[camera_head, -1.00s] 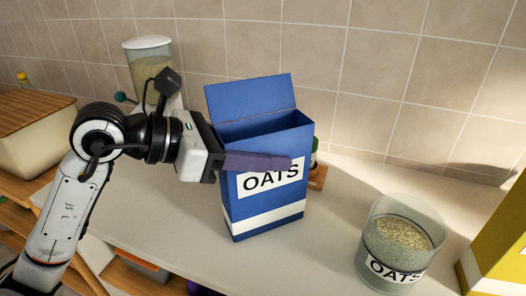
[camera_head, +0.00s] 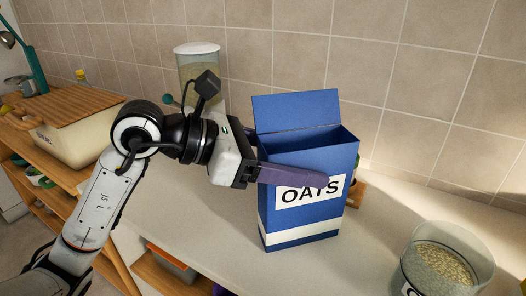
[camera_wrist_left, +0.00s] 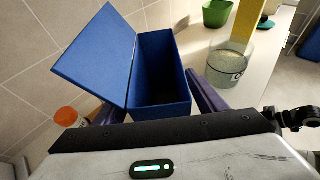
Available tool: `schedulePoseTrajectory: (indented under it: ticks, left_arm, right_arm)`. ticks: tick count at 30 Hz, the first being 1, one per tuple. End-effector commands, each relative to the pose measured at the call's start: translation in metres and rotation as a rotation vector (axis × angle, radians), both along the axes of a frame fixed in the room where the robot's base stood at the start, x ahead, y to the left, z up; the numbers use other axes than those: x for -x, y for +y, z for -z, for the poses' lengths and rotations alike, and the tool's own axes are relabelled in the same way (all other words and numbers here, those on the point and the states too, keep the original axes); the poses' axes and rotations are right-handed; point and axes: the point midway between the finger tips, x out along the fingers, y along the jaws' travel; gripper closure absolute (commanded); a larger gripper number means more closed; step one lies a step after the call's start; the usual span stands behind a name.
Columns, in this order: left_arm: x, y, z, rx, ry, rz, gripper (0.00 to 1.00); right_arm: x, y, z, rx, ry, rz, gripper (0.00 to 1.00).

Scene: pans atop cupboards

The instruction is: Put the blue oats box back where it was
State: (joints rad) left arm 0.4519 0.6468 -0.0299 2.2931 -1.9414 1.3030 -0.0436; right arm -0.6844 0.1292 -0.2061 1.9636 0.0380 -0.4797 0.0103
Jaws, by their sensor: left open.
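The blue oats box (camera_head: 305,210) stands upright on the pale counter, its top flap open and raised at the back. It also shows in the left wrist view (camera_wrist_left: 160,75), where its inside looks empty and dark. My left gripper (camera_head: 300,160) is open around the box from the left. One purple finger lies across the front, partly over the OATS label. The other is mostly hidden behind the box. In the wrist view the fingers lie on either side of the box; contact is hard to tell. My right gripper is not in view.
A clear oats canister (camera_head: 445,268) stands at the front right. A tall lidded container (camera_head: 198,62) stands behind my left wrist. A wooden-lidded bin (camera_head: 75,130) is at the left. The wrist view shows an orange-lidded jar (camera_wrist_left: 66,117) and a green bowl (camera_wrist_left: 217,13).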

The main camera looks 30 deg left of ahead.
Motion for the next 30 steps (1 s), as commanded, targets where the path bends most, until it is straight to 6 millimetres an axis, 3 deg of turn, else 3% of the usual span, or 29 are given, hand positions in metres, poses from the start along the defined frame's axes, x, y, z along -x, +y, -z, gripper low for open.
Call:
schedulePoseTrajectory:
  ticks: [9,15,30]
  left_arm:
    - [0.043,0.047,-0.023,-0.003,0.0,-0.003,0.35]
    - [0.06,0.065,-0.034,-0.002,0.001,-0.001,0.35]
    - [0.067,0.07,-0.039,0.0,0.001,0.002,0.35]
  right_arm:
    - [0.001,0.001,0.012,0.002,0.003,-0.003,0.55]
    - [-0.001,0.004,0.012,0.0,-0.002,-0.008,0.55]
    - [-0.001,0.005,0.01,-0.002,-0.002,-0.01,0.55]
